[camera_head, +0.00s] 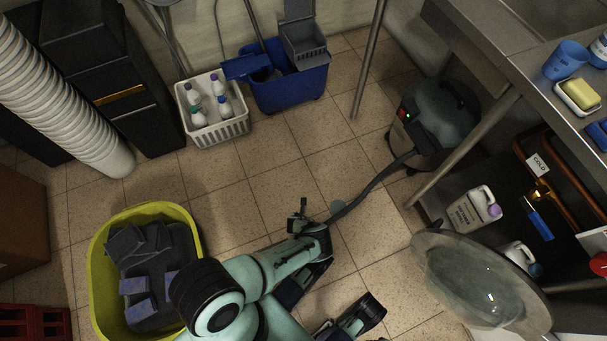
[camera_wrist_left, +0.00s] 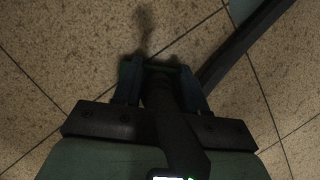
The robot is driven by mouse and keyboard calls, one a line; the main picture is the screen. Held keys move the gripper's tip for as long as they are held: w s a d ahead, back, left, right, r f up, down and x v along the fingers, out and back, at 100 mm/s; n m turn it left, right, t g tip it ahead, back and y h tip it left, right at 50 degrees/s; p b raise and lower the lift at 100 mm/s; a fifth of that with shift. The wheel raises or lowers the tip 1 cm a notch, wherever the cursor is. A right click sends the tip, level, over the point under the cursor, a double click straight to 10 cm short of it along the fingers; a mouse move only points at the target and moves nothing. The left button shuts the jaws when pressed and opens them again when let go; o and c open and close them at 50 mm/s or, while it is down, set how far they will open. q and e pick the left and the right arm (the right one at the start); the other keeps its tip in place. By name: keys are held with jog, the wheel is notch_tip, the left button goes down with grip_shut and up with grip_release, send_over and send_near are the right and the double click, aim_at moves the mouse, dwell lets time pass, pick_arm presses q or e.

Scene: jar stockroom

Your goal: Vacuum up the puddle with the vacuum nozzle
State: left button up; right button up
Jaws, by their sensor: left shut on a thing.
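My left gripper (camera_head: 302,222) is low over the tiled floor in the head view. In the left wrist view, the gripper (camera_wrist_left: 160,82) is shut on the dark vacuum nozzle (camera_wrist_left: 175,130). The dark hose (camera_head: 372,188) runs from beside my gripper to the vacuum (camera_head: 438,122) at the upper right. A small blue-grey patch (camera_head: 338,207), seemingly the puddle, lies on the floor just right of my gripper, beside the hose. It partly shows at the top edge of the left wrist view (camera_wrist_left: 238,8). The nozzle's contact with the floor is unclear.
A yellow tub (camera_head: 98,250) with dark blocks stands at the left. A white crate of bottles (camera_head: 235,128) and a blue bucket (camera_head: 290,92) stand at the back. A large see-through round object (camera_head: 480,280) and a metal counter (camera_head: 500,75) are at the right.

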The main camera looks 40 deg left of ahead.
pick_arm(q)
jog(key=shift+w+d+f+b, duration=0.1)
jog(key=shift+w+d+b, duration=0.15)
jog(key=shift+w+b, duration=0.25)
jog(key=shift+w+d+f+b, duration=0.1)
jog(key=shift+w+d+b, duration=0.15)
jog(key=shift+w, duration=0.4)
jog(key=shift+w+d, duration=0.1)
jog(key=shift+w, duration=0.05)
jog(key=shift+c, duration=0.4)
jog(key=shift+w+d+b, duration=0.45)
jog(key=shift+w+b, duration=0.2)
jog(key=shift+w, duration=0.15)
jog(key=shift+w+d+r, duration=0.1)
jog(key=shift+w+d, duration=0.2)
jog(key=shift+w, duration=0.5)
jog(key=shift+w+d, duration=0.25)
jog(key=shift+w, duration=0.55)
jog(key=shift+w+d, duration=0.35)
jog(key=shift+w, duration=0.3)
jog(key=shift+w+d, duration=0.3)
jog(key=shift+w, duration=0.3)
jog(key=shift+w+d, duration=0.1)
jog(key=shift+w, duration=0.35)
jog(key=shift+w+d, duration=0.15)
jog(key=shift+d, duration=0.1)
jog(key=shift+w, duration=0.6)
